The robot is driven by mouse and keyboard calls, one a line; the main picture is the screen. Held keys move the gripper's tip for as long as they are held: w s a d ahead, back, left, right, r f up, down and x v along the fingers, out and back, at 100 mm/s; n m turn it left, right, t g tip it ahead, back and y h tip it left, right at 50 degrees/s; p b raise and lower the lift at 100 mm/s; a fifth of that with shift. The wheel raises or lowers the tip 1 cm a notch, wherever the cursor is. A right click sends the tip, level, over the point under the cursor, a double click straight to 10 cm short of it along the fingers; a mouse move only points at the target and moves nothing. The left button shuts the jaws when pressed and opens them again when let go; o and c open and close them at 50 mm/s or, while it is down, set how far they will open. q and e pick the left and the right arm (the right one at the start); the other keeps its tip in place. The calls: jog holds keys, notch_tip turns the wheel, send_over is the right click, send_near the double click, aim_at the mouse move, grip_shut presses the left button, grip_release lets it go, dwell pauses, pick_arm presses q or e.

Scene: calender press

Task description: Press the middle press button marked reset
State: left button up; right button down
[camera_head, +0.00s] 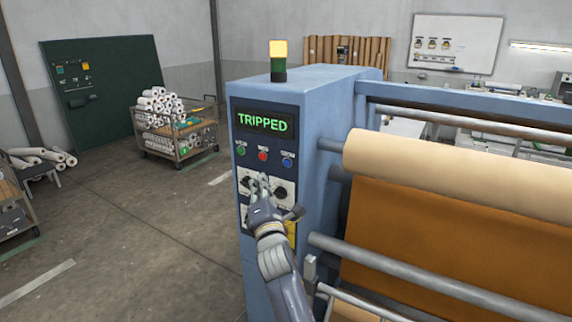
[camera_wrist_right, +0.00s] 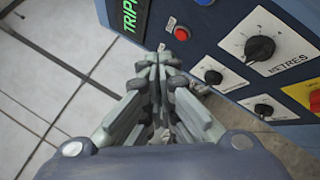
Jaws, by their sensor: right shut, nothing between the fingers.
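The blue press cabinet carries a row of three buttons under its display. The middle button is red (camera_head: 263,156), between a green button (camera_head: 240,151) and a blue button (camera_head: 288,162). Their small labels are too blurred to read. My right gripper (camera_head: 261,182) is shut and empty, just below the red button in the head view and in front of the dial panel. In the right wrist view the red button (camera_wrist_right: 181,33) lies just beyond and right of the shut fingertips (camera_wrist_right: 158,58), with a gap visible. My left gripper is not in view.
The display (camera_head: 265,122) reads TRIPPED in green, and the lamp (camera_head: 278,50) on top is lit amber. Several dials, including a large one (camera_wrist_right: 260,47), sit near the fingers. Rollers with tan material (camera_head: 450,175) stand to the right.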

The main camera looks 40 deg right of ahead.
aim_at(287, 163)
jog(key=shift+w+d, duration=0.55)
jog(key=shift+d, duration=0.75)
jog(key=shift+w+d, duration=0.5)
jog(key=shift+d, duration=0.85)
jog(key=shift+w+d, duration=0.55)
jog(key=shift+d, duration=0.75)
jog(key=shift+w+d, duration=0.15)
jog(key=shift+d, duration=0.25)
jog(key=shift+w+d, duration=0.15)
jog(key=shift+d, duration=0.15)
jog(key=shift+a, duration=0.15)
jog(key=shift+s+a, duration=0.35)
jog(key=shift+a, duration=0.25)
